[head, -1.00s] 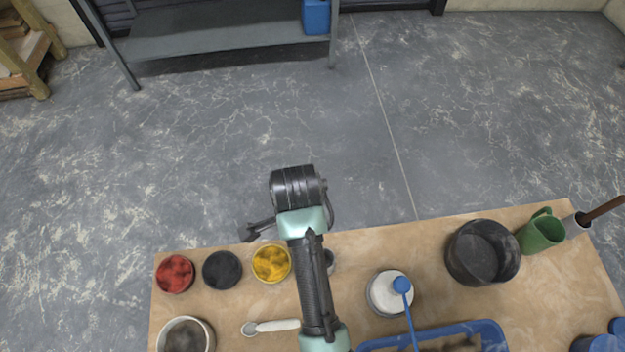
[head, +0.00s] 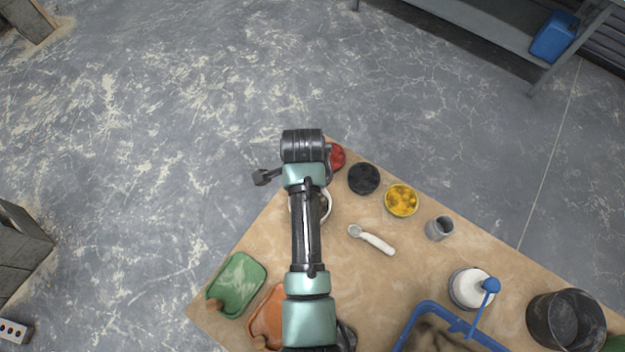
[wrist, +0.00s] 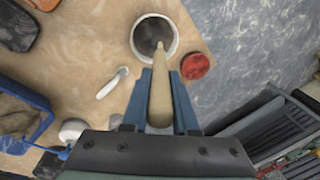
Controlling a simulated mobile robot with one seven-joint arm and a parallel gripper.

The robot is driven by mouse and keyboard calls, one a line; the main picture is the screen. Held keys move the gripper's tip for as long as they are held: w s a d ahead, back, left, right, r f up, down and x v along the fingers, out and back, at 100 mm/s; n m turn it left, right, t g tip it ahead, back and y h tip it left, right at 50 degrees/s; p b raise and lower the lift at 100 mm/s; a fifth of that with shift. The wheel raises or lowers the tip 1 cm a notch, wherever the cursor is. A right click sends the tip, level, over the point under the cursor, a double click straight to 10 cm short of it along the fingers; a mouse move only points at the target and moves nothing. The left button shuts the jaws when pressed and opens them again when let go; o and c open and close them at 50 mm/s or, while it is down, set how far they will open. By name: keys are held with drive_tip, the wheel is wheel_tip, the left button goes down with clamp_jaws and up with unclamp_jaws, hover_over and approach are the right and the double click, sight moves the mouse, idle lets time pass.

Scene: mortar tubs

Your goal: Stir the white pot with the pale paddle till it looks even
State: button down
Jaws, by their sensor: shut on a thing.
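The white pot (wrist: 136,40) stands on the bench with dark grey contents in the wrist view. In the head view only the right edge of the white pot (head: 327,205) shows beside my arm. My gripper (wrist: 160,98) is shut on the pale paddle (wrist: 160,90), a tan stick that points away from the jaws. The paddle's far end lies across the pot's opening in the wrist view. I cannot tell whether it touches the contents or hangs above them. My gripper and the paddle are hidden in the head view.
Red (head: 338,157), black (head: 364,179) and yellow (head: 402,200) tubs line the bench edge near the pot. A white spoon (head: 375,242) lies to its right. Farther right are a grey cup (head: 440,228), a white container (head: 468,287) and a blue tray (head: 408,333). A green tray (head: 237,283) lies lower left.

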drive_tip(key=shift+d+f+b, duration=0.1)
drive_tip(key=shift+f+b, duration=2.25)
drive_tip(key=shift+f, duration=0.05)
drive_tip(key=shift+f+b, duration=2)
drive_tip(key=shift+f, duration=0.85)
